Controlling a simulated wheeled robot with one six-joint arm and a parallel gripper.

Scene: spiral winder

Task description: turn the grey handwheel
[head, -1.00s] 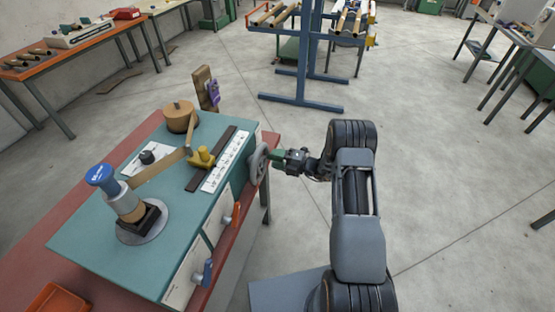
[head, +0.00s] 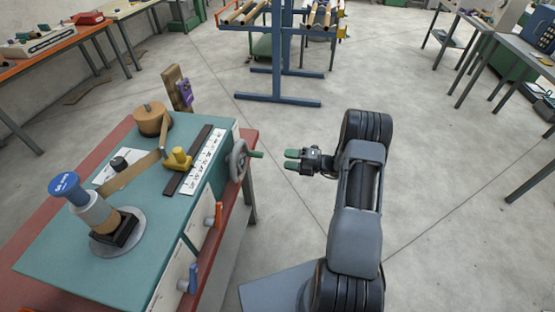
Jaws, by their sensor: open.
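The grey handwheel (head: 239,161) is mounted on the right side of the teal-topped winder (head: 75,247). Its green handle (head: 256,154) sticks out to the right, toward my gripper. My gripper (head: 291,160) is to the right of the handle, with a clear gap between them. Its two green-tipped fingers are apart and empty, pointing left at the wheel. The wheel is seen nearly edge-on, so its far face is hidden.
On the winder top are a blue-capped post (head: 67,186), a brown roll (head: 152,119), a yellow knob (head: 178,158) and a scale strip. An orange lever (head: 216,217) and a blue lever (head: 193,279) project below the wheel. Open floor lies right of my arm.

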